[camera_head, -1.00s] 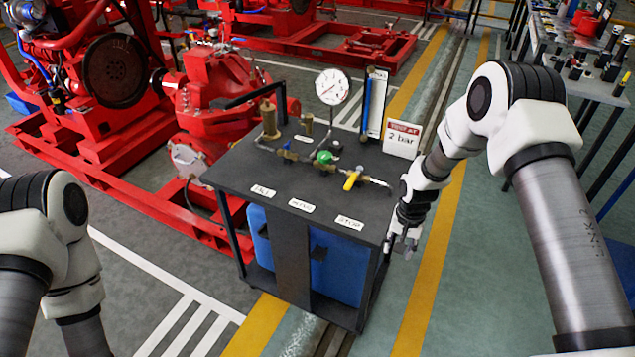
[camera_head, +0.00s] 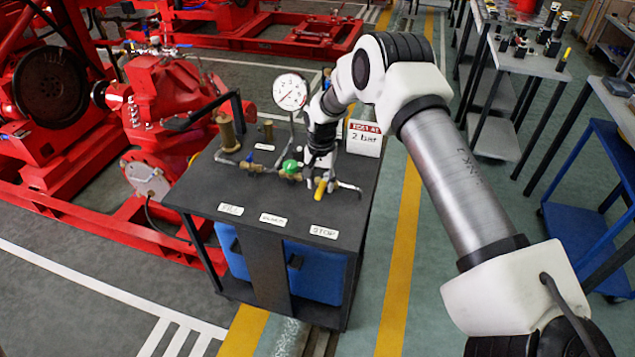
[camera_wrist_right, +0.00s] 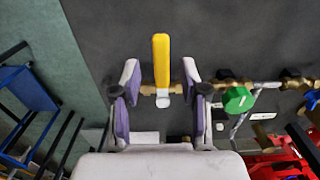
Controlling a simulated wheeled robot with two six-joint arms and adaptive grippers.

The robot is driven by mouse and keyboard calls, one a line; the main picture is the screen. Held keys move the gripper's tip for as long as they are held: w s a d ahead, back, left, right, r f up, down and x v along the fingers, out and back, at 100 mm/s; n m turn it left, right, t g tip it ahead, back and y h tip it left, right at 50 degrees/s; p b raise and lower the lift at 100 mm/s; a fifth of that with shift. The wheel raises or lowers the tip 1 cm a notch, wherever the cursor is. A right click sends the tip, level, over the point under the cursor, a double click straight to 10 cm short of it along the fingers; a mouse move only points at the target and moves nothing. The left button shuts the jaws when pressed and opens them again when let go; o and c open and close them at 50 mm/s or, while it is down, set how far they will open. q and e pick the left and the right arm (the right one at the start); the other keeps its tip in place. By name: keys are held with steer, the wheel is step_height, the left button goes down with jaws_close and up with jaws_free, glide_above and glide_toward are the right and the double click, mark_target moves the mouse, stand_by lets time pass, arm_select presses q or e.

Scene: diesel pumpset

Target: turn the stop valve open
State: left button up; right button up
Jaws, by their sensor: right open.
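The stop valve has a yellow lever (camera_head: 320,189) and sits on the pipe at the right of the dark bench top, behind the STOP label (camera_head: 324,232). In the right wrist view the yellow lever (camera_wrist_right: 161,58) points up the picture, across the brass pipe. My right gripper (camera_head: 321,171) is above the valve. Its open fingers (camera_wrist_right: 161,80) stand on either side of the lever's base with gaps on both sides; I cannot tell whether they reach down level with it. My left gripper is out of view.
A green-handled valve (camera_head: 290,167) is on the same pipe, close beside my gripper. A pressure gauge (camera_head: 290,91) and a "TEST AT 2 bar" sign (camera_head: 365,139) stand behind. A red pump (camera_head: 165,95) is at left.

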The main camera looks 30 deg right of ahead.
steer(key=shift+w+a+f, duration=0.1)
steer(key=shift+w+f, duration=0.05)
steer(key=shift+f, duration=0.8)
jaws_close()
